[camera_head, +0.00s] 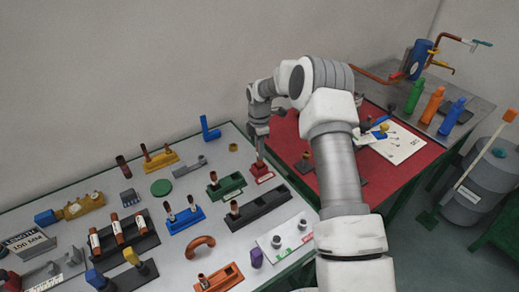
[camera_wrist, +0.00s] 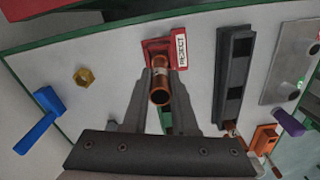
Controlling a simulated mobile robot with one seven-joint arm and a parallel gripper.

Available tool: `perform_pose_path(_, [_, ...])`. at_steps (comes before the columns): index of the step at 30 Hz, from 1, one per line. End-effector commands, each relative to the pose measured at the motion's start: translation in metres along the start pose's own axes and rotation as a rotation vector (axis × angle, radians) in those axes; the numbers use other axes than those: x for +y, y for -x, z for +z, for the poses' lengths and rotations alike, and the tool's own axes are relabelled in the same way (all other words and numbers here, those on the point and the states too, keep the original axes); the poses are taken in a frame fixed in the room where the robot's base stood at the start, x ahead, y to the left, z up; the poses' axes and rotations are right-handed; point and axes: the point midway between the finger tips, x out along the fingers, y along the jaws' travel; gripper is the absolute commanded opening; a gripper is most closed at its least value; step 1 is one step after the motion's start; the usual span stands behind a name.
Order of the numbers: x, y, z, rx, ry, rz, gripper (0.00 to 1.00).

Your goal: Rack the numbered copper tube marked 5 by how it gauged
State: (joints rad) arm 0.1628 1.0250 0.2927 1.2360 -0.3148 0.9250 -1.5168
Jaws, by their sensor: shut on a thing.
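My gripper (camera_head: 260,149) points down at the far right part of the grey table. In the wrist view my gripper (camera_wrist: 161,88) is shut on a copper tube (camera_wrist: 160,95), with a finger on each side. The tube's open end faces the wrist camera, and no number can be read on it. The red block (camera_head: 262,173) lies right below my gripper. In the wrist view this red block (camera_wrist: 155,44) carries a white label reading REJECT (camera_wrist: 181,48). The tube's lower end is over the block; I cannot tell whether it is seated in it.
A green rack (camera_head: 226,188), a dark rack (camera_head: 260,206) and a blue rack (camera_head: 186,219) stand nearby, with tubes upright in them. A white plate (camera_head: 287,241) lies at the front right. A brass nut (camera_wrist: 84,76) and a blue angled piece (camera_wrist: 44,118) lie beyond.

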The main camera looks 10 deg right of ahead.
Motion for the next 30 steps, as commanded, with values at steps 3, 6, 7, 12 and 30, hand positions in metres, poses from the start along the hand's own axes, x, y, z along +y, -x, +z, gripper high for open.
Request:
perform_pose_path(3, [0.000, -0.005, 0.000, 0.000, 0.000, 0.000, 0.00])
perform_pose_path(6, [0.000, -0.008, 0.000, 0.000, 0.000, 0.000, 0.00])
perform_pose_path(7, [0.000, -0.009, 0.000, 0.000, 0.000, 0.000, 0.00])
perform_pose_path(12, [0.000, -0.014, 0.000, 0.000, 0.000, 0.000, 0.00])
perform_pose_path(30, [0.000, -0.032, 0.000, 0.000, 0.000, 0.001, 0.00])
